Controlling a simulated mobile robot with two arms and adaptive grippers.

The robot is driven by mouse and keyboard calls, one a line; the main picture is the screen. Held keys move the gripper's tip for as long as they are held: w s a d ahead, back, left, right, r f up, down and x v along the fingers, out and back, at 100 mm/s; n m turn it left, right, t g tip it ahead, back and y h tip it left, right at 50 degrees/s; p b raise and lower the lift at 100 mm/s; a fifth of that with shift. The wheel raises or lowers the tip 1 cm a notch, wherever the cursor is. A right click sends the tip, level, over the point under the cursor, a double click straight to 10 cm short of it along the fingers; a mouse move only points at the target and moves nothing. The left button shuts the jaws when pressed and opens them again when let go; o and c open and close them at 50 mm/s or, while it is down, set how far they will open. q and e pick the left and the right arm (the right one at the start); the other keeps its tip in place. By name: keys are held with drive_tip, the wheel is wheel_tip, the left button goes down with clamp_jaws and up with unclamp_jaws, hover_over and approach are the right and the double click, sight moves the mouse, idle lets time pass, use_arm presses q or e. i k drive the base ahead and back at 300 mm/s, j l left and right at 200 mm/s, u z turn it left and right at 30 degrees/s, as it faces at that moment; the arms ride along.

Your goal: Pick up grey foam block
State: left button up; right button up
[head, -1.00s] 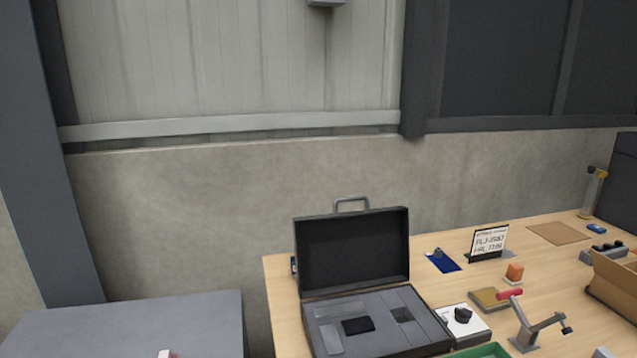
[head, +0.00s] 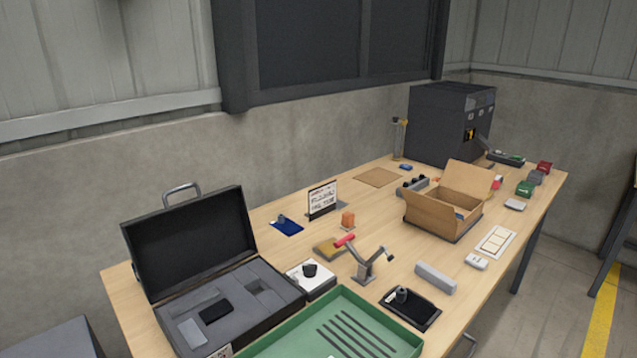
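A light grey oblong block (head: 436,278), which looks like the grey foam block, lies on the wooden table (head: 290,245) near its front edge. It lies behind a black tray (head: 412,318) with a small dark knob-like part on it. Neither of my grippers is in view.
An open black case (head: 190,240) with grey foam lining stands at the left. A green tray (head: 270,348) is in front. Bare tabletop surrounds the block.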

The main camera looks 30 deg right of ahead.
sight(437, 279)
drive_tip(key=z, duration=0.4)
drive_tip(key=l+z, duration=0.15)
drive_tip(key=z, duration=0.6)
drive_tip(key=l+z, duration=0.15)
drive_tip(key=z, duration=0.25)
drive_tip(key=l, duration=0.55)
drive_tip(key=i+l+z, duration=0.1)
drive_tip(key=l, duration=0.45)
